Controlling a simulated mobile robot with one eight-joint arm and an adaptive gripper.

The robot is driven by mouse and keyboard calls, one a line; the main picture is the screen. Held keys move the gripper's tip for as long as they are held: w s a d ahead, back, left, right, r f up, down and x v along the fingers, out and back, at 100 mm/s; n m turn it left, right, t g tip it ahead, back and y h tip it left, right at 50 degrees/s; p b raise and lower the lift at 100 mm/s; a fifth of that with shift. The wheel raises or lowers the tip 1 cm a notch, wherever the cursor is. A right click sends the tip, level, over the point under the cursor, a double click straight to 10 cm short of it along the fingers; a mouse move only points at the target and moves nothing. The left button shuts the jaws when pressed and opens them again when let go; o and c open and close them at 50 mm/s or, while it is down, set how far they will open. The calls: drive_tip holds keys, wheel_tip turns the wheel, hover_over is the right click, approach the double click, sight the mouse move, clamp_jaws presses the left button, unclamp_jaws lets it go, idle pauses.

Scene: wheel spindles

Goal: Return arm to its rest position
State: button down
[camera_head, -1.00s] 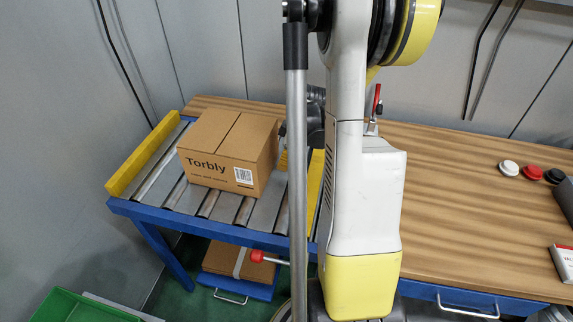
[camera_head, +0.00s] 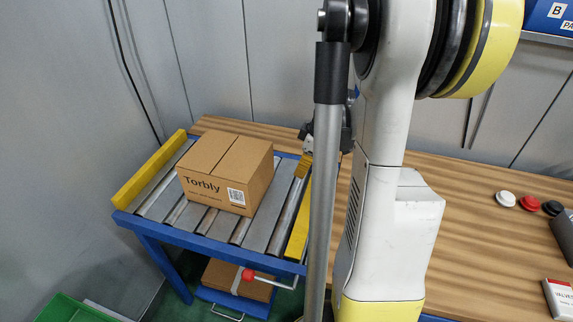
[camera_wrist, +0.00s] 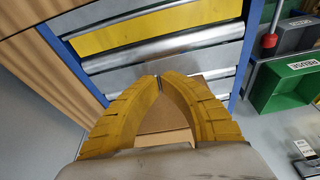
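My gripper (camera_wrist: 160,82) has two yellow ribbed fingers. In the wrist view their tips are together or nearly so, with nothing seen held at the tips. A brown cardboard surface (camera_wrist: 163,123) shows through the gap behind the tips; it appears to lie below. In the head view part of my gripper (camera_head: 304,165) shows above the right side of the roller conveyor, to the right of the cardboard box. My white and yellow arm and a grey tube hide much of the middle of that view.
The "Torbly" box (camera_head: 226,174) sits on the roller conveyor (camera_head: 245,232), which has yellow side rails. A red-knobbed lever (camera_head: 248,274) sticks out below. The wooden bench (camera_head: 470,240) at right holds caps and small boxes. Green bins (camera_wrist: 285,88) stand on the floor.

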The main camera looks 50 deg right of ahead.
drive_tip(key=shift+s+r, duration=0.1)
drive_tip(key=shift+r, duration=0.05)
drive_tip(key=s+a+r+m+t, duration=0.1)
drive_tip(key=a+r, duration=0.3)
drive_tip(key=a, duration=0.6)
drive_tip(key=s+a+r+m+t+h, duration=0.1)
drive_tip(key=a+r, duration=0.3)
drive_tip(key=a, duration=0.6)
drive_tip(key=s+a+r+m+t, duration=0.1)
drive_tip(key=s+a+r+m, duration=0.1)
drive_tip(key=a, duration=0.8)
drive_tip(key=shift+s+a+r+m+t, duration=0.2)
drive_tip(key=shift+r+m+t, duration=0.25)
drive_tip(key=shift+r, duration=0.45)
